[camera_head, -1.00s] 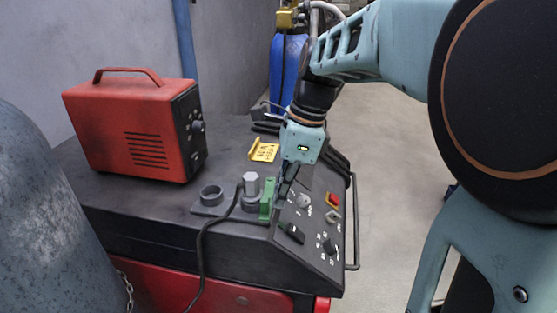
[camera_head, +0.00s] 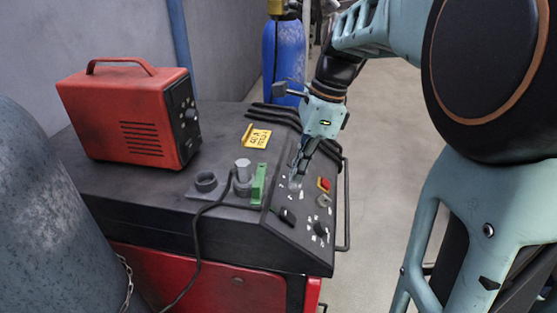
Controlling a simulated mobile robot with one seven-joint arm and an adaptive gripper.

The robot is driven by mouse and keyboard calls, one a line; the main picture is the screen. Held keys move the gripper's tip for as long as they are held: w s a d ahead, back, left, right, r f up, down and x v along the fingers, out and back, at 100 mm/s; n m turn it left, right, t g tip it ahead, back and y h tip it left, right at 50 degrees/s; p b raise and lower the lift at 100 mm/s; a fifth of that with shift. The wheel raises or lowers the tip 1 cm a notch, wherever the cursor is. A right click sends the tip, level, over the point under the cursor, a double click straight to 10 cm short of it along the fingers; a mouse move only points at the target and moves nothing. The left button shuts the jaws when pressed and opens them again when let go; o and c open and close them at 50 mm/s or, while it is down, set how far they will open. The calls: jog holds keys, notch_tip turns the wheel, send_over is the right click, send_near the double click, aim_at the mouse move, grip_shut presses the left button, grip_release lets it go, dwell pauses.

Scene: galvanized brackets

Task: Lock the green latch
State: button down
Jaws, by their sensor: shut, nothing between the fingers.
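The green latch (camera_head: 258,184) stands upright beside a grey hex-topped plug (camera_head: 243,170) on the dark machine top, at the upper edge of the sloped control panel. My gripper (camera_head: 297,180) is shut and empty. Its fingertips point down over the panel, to the right of the latch and apart from it. The fingertips partly cover a knob on the panel.
The sloped panel (camera_head: 283,237) carries a black switch (camera_head: 286,216), a red button (camera_head: 324,184) and a dark knob (camera_head: 320,228). A black cable runs from the plug. A red box (camera_head: 130,115) stands left, a yellow tag (camera_head: 256,137) behind. A rail (camera_head: 347,205) edges the right side.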

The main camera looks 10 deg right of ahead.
jog(key=v, duration=0.7)
jog(key=shift+r, duration=0.45)
jog(key=shift+a, duration=0.1)
